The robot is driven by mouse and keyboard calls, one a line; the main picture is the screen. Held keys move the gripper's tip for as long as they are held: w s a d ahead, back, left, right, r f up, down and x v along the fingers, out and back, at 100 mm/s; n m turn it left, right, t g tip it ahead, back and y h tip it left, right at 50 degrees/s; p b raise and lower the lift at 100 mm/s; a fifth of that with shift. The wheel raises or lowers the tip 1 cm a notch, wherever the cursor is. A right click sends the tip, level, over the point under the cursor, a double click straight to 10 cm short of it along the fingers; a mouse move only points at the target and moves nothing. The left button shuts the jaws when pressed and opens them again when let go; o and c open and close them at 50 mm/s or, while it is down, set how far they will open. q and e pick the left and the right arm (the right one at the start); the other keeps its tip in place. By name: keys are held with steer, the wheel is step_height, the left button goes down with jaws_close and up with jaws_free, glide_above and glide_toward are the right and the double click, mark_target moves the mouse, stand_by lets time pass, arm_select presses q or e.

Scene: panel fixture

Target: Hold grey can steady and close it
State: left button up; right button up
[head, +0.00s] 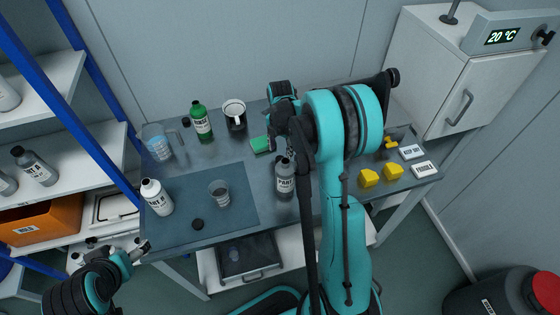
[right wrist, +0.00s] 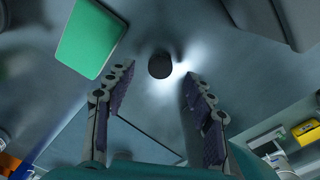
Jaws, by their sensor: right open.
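The grey can (head: 285,180), with a white label, stands upright on the table, right of the mat and just left of my right arm. I cannot tell whether its top is closed. My right gripper (head: 281,143) points down behind the can. In the right wrist view its fingers (right wrist: 158,78) are spread and empty, with a small dark round piece, possibly a cap (right wrist: 160,66), below and between them. A loose black cap (head: 197,224) lies on the mat. My left gripper (head: 143,247) is near the table's front left corner, apart from the can; its fingers are too small to judge.
A green bottle (head: 201,122), a mug (head: 235,115), a beaker (head: 157,143) and a green sponge (head: 260,145) stand behind. Yellow blocks (head: 368,178) lie at right.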

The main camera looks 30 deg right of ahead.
mark_target(280, 158)
step_height(280, 158, down, 4)
steer(key=shift+s+r+b, duration=0.1)
steer(key=shift+r+b, duration=0.1)
steer(key=shift+b, duration=0.4)
steer(key=shift+r, duration=0.1)
steer(key=c, duration=0.8)
step_height(280, 158, up, 10)
steer(key=p, duration=0.4)
